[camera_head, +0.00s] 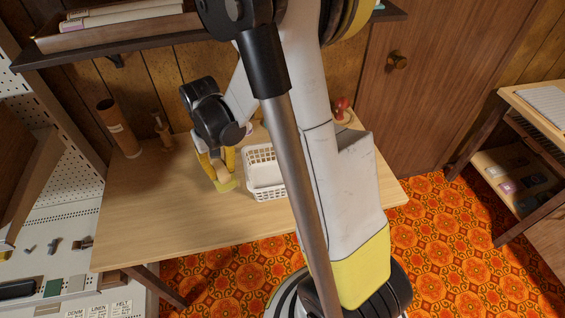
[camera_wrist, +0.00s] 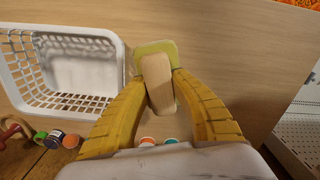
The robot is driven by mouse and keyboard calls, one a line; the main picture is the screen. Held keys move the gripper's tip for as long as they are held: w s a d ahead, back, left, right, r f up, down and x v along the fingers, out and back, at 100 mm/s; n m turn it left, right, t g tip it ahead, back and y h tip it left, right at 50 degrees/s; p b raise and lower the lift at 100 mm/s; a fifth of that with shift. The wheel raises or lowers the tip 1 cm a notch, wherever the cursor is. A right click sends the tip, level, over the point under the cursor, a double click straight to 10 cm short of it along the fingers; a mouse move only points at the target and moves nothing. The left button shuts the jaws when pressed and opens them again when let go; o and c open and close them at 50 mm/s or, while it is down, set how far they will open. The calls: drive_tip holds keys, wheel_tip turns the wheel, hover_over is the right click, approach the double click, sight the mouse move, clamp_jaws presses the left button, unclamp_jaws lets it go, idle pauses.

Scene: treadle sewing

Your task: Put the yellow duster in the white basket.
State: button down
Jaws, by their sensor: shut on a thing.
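The yellow duster, a pale wooden block on a yellow-green pad, shows in the wrist view (camera_wrist: 157,72) and low over the table in the head view (camera_head: 227,186). My gripper (camera_wrist: 159,82) is shut on it, one yellow finger on each side of the block. In the head view my gripper (camera_head: 218,166) is over the table, just left of the white basket (camera_head: 258,191). The basket has lattice walls; in the wrist view it lies to the left of the duster (camera_wrist: 62,34). I cannot tell whether the pad touches the table. My arm hides the basket's right part.
The wooden table (camera_head: 150,215) is clear in front and at left. A brown cylinder (camera_head: 118,130) and a small wooden item (camera_head: 162,131) stand at the back left. A red-topped item (camera_head: 343,112) is at the back right. A shelf (camera_head: 120,36) overhangs the back. Small coloured spools (camera_wrist: 55,138) show in the wrist view.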

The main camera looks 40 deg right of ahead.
drive_tip(key=s+d+m+p, duration=0.1)
drive_tip(key=s+d+m, duration=0.25)
drive_tip(key=d, duration=0.55)
drive_tip(key=s+d+m, duration=0.3)
drive_tip(key=d+m, duration=0.1)
drive_tip(key=d, duration=0.4)
drive_tip(key=b, duration=0.2)
hover_over(283, 178)
drive_tip(key=shift+m, duration=0.25)
wheel_tip(283, 178, down, 6)
drive_tip(key=shift+f, duration=0.1)
drive_tip(key=shift+s+f+b, duration=0.1)
drive_tip(key=shift+f+b, duration=0.75)
drive_tip(key=shift+f, duration=1.1)
drive_tip(key=shift+f, duration=0.25)
drive_tip(key=c, duration=1.2)
unclamp_jaws()
drive_tip(key=shift+r, duration=0.1)
drive_tip(key=shift+r, duration=0.1)
